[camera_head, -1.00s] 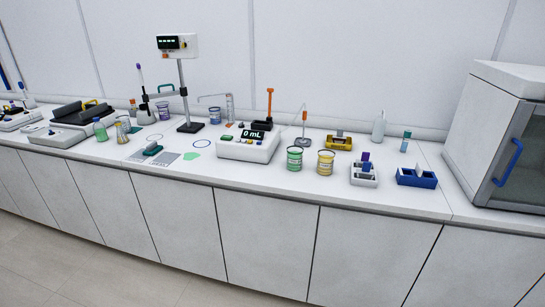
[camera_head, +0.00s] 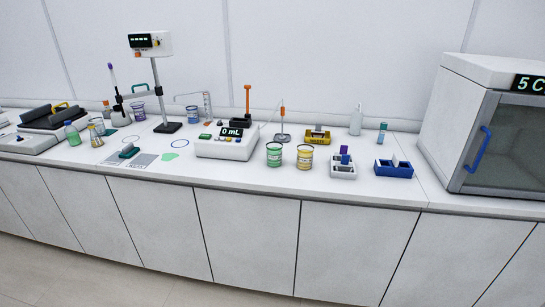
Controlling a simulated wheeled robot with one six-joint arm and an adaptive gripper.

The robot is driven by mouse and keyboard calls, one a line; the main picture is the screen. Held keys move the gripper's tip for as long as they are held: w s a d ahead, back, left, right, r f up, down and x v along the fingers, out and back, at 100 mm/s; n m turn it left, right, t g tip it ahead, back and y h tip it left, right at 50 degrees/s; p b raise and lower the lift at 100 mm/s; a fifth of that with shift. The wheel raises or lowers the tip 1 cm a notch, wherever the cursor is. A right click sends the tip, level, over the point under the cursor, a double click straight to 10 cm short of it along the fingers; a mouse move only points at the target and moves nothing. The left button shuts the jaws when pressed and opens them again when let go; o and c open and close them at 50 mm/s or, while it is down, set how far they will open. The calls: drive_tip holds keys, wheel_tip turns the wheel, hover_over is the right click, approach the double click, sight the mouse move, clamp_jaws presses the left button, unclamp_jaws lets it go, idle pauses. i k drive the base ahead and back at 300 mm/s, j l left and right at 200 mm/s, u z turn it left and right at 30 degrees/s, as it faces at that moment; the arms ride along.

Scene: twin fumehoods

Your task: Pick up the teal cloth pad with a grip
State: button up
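The teal pad with a raised grip (camera_head: 129,152) sits on the left part of the white bench, on a flat grey mat (camera_head: 142,162). It is small in the head view and its fine detail cannot be made out. A flat green patch (camera_head: 170,157) lies on the bench just right of it. My gripper is not in view.
A white box reading 0 mL (camera_head: 228,145) stands right of the patch. Glass flasks (camera_head: 96,136) stand left of the pad, and a display stand (camera_head: 168,126) behind. Beakers (camera_head: 274,155) and a glass-doored cabinet (camera_head: 490,125) are further right. The bench front edge near the pad is clear.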

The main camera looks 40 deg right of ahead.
sight(129, 150)
drive_tip(key=i+l, duration=0.25)
drive_tip(key=i, duration=0.2)
drive_tip(key=i+l+u, duration=0.1)
drive_tip(key=i+l, duration=0.15)
drive_tip(key=i, duration=0.25)
